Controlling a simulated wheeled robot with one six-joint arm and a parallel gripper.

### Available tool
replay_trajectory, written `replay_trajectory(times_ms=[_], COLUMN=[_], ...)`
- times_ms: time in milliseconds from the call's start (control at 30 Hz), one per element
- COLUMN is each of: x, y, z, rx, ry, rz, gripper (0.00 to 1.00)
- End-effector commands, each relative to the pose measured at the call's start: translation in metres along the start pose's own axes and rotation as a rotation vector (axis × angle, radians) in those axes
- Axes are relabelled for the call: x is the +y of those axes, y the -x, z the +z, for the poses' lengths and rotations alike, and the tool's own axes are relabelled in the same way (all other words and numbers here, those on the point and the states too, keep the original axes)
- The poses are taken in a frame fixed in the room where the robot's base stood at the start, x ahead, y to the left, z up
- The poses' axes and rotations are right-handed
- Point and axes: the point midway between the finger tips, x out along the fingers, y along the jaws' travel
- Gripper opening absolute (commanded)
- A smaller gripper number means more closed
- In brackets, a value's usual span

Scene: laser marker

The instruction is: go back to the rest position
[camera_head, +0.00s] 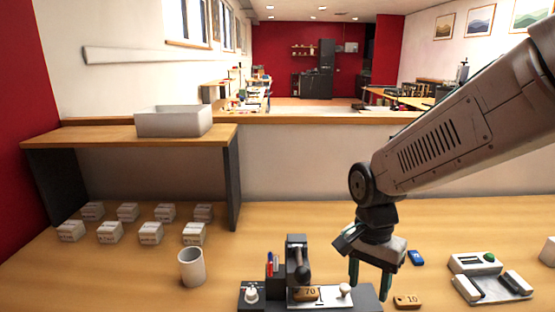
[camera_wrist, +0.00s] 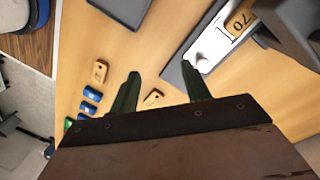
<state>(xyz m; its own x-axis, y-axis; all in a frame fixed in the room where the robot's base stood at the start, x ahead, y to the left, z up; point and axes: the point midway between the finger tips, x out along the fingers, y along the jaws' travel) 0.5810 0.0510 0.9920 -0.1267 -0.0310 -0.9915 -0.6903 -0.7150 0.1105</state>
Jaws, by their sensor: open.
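My gripper (camera_head: 370,281) hangs over the table to the right of the laser marker, fingers pointing down. In the wrist view its two green fingers (camera_wrist: 160,95) stand apart with nothing between them. The laser marker (camera_head: 297,265) is a dark machine with a white bed. A wooden tag (camera_head: 306,293) marked 70 lies on that bed, also seen in the wrist view (camera_wrist: 238,20). Another wooden tag (camera_head: 407,301) marked 10 lies on the table to the right, below my gripper. The gripper is apart from both tags.
A white cup (camera_head: 191,267) stands left of the marker. Several small white boxes (camera_head: 150,232) sit under a wooden shelf (camera_head: 100,133) holding a white bin (camera_head: 173,121). The table centre behind the marker is clear.

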Motion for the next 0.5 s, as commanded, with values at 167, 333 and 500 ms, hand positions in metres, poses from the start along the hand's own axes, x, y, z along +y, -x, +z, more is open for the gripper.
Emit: replay_trajectory(times_ms=[167, 333, 500], x=[0.067, 0.122, 0.162], y=[0.035, 0.057, 0.069], z=[0.021, 0.043, 0.060], rx=[0.005, 0.043, 0.116], ry=[0.439, 0.729, 0.828], rz=[-0.013, -0.041, -0.074], gripper=[0.47, 0.47, 0.47])
